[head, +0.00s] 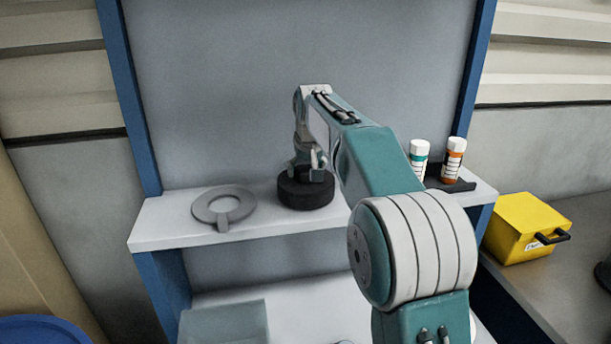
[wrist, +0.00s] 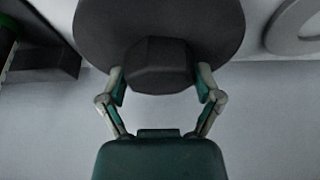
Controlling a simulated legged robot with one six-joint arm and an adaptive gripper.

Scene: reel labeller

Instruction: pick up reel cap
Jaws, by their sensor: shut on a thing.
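The reel cap is a dark round disc (head: 306,192) on the white shelf, left of the shelf's middle in the head view. In the wrist view the reel cap (wrist: 205,25) fills the top middle, with a faceted dark knob at its centre. My gripper (wrist: 160,84) has its two fingers on either side of that knob and is shut on it. In the head view my gripper (head: 310,170) comes down from above onto the cap. I cannot tell whether the cap's underside touches the shelf.
A grey ring with a tab (head: 223,208) lies on the shelf (head: 160,228) to the left. Two white-capped bottles, one green (head: 418,158) and one orange (head: 453,160), stand at a dark tray (head: 460,185) on the right. A yellow box (head: 525,228) sits further right.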

